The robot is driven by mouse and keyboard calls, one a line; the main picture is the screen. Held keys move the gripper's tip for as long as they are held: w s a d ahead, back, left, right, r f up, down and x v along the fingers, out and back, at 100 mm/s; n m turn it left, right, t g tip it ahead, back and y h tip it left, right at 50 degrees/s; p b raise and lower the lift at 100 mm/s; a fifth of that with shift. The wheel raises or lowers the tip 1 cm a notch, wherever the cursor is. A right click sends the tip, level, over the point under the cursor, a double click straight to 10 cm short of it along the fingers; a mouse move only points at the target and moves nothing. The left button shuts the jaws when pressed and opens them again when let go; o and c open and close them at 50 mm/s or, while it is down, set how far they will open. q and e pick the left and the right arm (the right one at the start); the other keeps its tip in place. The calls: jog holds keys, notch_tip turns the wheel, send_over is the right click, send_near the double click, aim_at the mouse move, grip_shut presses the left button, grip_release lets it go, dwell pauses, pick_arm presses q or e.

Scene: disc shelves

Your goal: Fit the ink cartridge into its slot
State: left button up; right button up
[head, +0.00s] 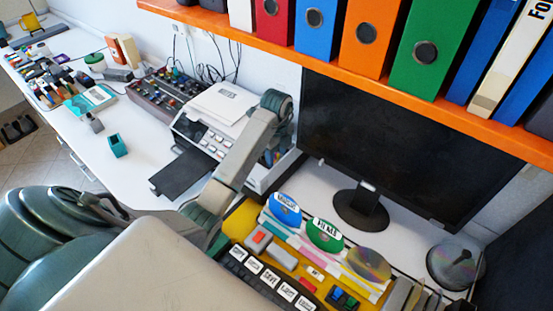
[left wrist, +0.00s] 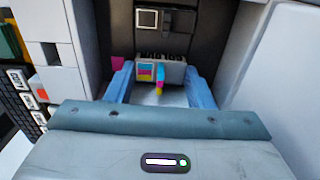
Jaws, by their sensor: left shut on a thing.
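In the left wrist view, my left gripper (left wrist: 159,83) has its two blue fingers on either side of a small grey ink cartridge (left wrist: 176,75). The cartridge has a label with cyan, magenta and yellow patches, and the fingers are shut on it. A dark recess (left wrist: 190,45) between pale walls lies beyond it. I cannot make out the slot clearly, or whether the cartridge touches it. In the head view, my left arm reaches to the right side of the white printer (head: 215,115); its fingers and the cartridge are hidden there. My right gripper is not in view.
The printer's black tray (head: 182,174) sticks out over the white desk (head: 90,150). A monitor (head: 400,130) stands to the right under an orange shelf (head: 400,95) of binders. Discs and a labelled black strip (head: 265,275) lie in front. A teal holder (head: 118,146) stands at left.

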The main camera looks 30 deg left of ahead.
pick_arm(q)
jog(key=shift+r, duration=0.1)
jog(key=shift+f, duration=0.2)
jog(key=o, duration=1)
jog(key=shift+o, duration=0.2)
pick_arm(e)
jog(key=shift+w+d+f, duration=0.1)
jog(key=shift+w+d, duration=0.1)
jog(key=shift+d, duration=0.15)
pick_arm(q)
jog(key=shift+r, duration=0.15)
notch_tip(320, 180, up, 12)
jog(key=p, duration=1.1)
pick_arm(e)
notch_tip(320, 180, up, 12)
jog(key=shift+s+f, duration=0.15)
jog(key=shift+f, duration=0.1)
